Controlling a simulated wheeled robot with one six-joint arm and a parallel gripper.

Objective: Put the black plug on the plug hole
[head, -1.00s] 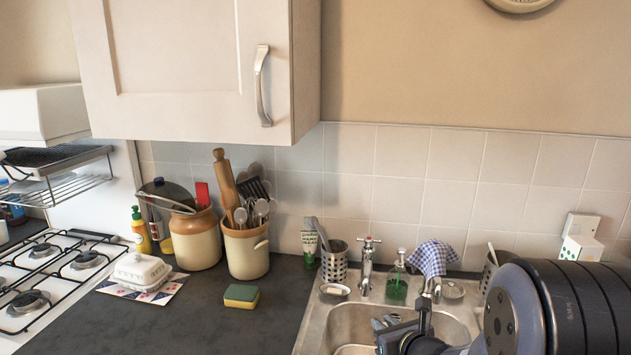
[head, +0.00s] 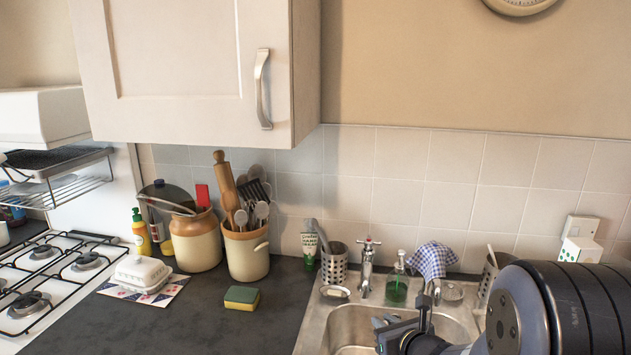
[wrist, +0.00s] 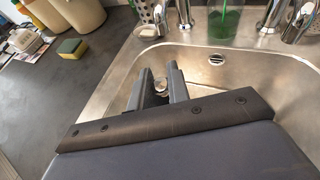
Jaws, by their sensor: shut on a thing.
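My gripper (wrist: 161,82) reaches over the sink (wrist: 110,88), its two fingers a short gap apart. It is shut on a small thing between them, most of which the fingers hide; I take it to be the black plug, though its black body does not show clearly. A small shiny bit shows in the gap. In the head view my gripper (head: 385,325) is over the front part of the basin. The plug hole cannot be made out in either view; my gripper and wrist cover much of the basin.
Taps (head: 366,266), a green soap bottle (head: 397,284) and a cutlery holder (head: 334,265) stand along the sink's back rim. An overflow grate (wrist: 217,60) is in the basin's back wall. A sponge (head: 241,298) lies on the counter to the left, with clear counter around it.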

